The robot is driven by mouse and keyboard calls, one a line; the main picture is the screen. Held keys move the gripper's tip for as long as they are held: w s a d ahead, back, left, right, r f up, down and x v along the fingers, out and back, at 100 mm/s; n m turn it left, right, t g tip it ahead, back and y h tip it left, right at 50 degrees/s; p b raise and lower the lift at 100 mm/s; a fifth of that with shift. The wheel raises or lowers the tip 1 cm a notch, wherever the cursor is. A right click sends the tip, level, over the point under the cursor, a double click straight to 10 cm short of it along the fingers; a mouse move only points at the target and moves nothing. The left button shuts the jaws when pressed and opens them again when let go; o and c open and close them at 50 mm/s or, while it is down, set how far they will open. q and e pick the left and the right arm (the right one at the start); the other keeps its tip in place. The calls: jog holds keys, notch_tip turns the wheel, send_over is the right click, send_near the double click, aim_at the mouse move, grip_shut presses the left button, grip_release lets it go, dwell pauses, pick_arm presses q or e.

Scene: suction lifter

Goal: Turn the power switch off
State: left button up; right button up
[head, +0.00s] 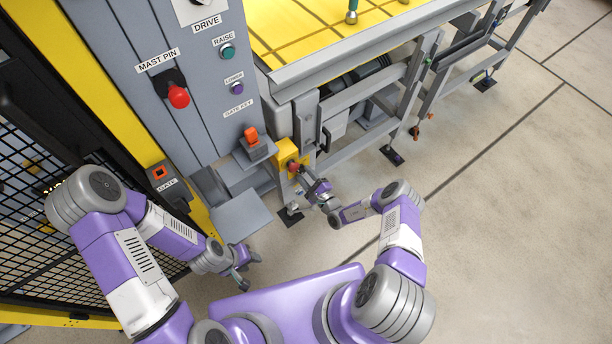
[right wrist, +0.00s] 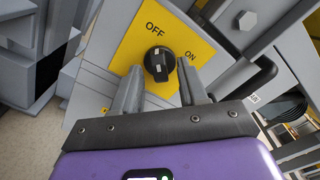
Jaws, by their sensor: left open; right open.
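The power switch is a black rotary knob (right wrist: 160,63) with pale marks, on a yellow plate (right wrist: 130,45) with the words OFF and ON. In the right wrist view its bar runs nearly up and down, its upper end below OFF; ON is to the right. I cannot tell its exact setting. My right gripper (right wrist: 159,70) is open, one finger on each side of the knob; contact is unclear. My left gripper (head: 249,270) is open and empty, low near the fence.
A grey control panel (head: 200,125) with a red MAST PIN knob (head: 178,97) and an orange gate key (head: 251,135) stands left of the switch box. A black mesh fence (head: 30,200) is at far left. A yellow-topped table (head: 310,30) is behind. Floor at right is clear.

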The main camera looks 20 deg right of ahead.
jog(key=p+v, duration=0.1)
jog(key=v, duration=0.6)
jog(key=shift+s, duration=0.25)
jog(key=shift+d, duration=0.1)
jog(key=s+a+r+n+g+y, duration=0.2)
jog(key=s+a+n+g+y, duration=0.25)
jog(key=s+a+g, duration=0.3)
jog(key=s+a+r+n+g+y, duration=0.2)
jog(key=s+a+n+g+y, duration=0.1)
jog(key=s+a+n+g, duration=0.4)
jog(key=s+d+n+g+h, duration=0.3)
jog(key=s+n+g+h, duration=0.25)
jog(key=s, duration=0.35)
notch_tip(320, 180, up, 6)
jog(key=w+d+n+t+h, duration=0.2)
jog(key=n+t+h, duration=0.1)
jog(key=h, duration=0.1)
jog(key=shift+w+d+f+t, duration=0.2)
jog(key=shift+w+d+t, duration=0.1)
